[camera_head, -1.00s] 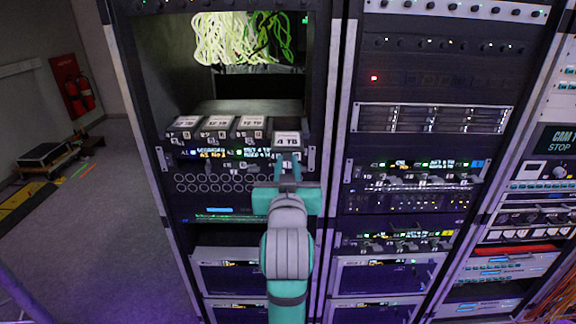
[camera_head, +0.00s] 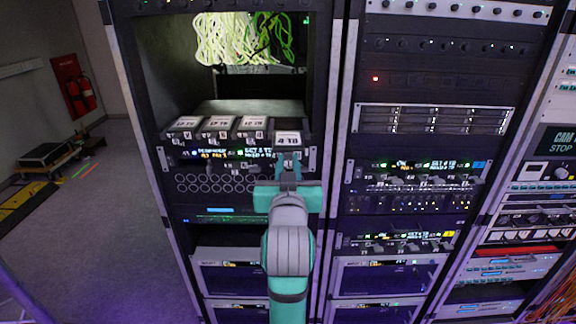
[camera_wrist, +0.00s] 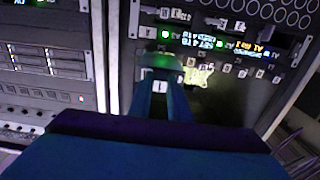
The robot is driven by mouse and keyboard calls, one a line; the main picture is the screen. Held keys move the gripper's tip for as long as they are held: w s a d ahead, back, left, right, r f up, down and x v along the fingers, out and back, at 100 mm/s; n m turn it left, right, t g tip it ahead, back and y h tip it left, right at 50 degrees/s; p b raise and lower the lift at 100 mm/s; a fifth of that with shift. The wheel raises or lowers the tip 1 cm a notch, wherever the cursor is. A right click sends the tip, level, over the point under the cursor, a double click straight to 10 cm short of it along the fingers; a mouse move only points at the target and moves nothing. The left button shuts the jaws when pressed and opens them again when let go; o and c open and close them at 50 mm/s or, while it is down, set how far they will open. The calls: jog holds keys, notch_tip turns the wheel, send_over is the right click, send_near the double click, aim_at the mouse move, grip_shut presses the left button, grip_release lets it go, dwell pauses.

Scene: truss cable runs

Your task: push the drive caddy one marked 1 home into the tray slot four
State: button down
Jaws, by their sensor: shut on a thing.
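The drive caddy (camera_head: 288,139), a dark box with a white "4 TB" label on top, is at the right end of the drive tray (camera_head: 308,160). It sticks out toward me farther than the caddies to its left. My gripper (camera_head: 288,163) is shut on its front end. In the wrist view my fingers (camera_wrist: 160,92) close on the caddy front, where a small tag marked 1 (camera_wrist: 160,86) and a green glow (camera_wrist: 166,62) show. The slot behind the caddy is hidden, so I cannot tell its exact depth.
Several labelled caddies (camera_head: 217,126) sit in a row to the left. A lit display strip (camera_head: 213,154) runs beneath them. Above is an open bay with yellow-green cables (camera_head: 235,38). A rack post (camera_head: 340,100) stands close on the right.

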aim_at(288, 153)
jog(key=shift+w, duration=2.7)
dwell(0.6)
jog(key=shift+w, duration=2.95)
jog(key=shift+w, duration=0.6)
jog(key=c, duration=1.6)
grip_release()
jog(key=shift+o, duration=0.2)
jog(key=shift+f, duration=0.1)
jog(key=s, duration=1)
jog(key=shift+s, duration=0.4)
